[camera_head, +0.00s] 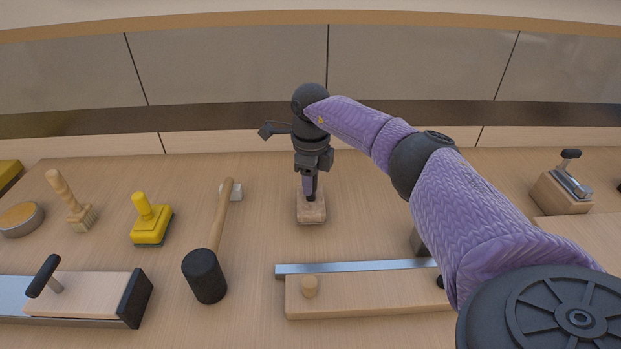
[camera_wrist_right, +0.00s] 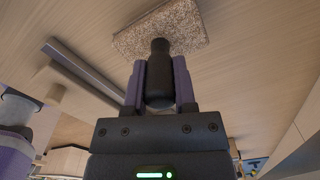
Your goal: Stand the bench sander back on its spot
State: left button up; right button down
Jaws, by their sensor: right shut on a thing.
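My right gripper (camera_head: 310,185) is shut on the dark upright handle of a block with a speckled, gritty brown base, which looks like the bench sander (camera_head: 311,211). It is near the middle of the bench, in front of the back wall. In the right wrist view the sander's base (camera_wrist_right: 192,30) shows beyond the fingertips, with the handle between the two purple fingers (camera_wrist_right: 160,62). The base looks upright and on or just above the wood; I cannot tell whether it touches. No marked spot for it stands out. My left gripper is not in view.
A wooden block with a metal strip (camera_head: 365,294) lies in front. A wooden holder (camera_head: 561,193) stands at right.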

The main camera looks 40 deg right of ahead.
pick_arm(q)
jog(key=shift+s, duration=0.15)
pick_arm(e)
jog(key=shift+f, duration=0.15)
jog(key=shift+f+b, duration=0.3)
jog(key=shift+f, duration=0.15)
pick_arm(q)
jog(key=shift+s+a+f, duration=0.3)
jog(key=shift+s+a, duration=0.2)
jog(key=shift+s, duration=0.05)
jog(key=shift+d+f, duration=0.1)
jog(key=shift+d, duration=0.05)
pick_arm(e)
jog(key=shift+f, duration=0.25)
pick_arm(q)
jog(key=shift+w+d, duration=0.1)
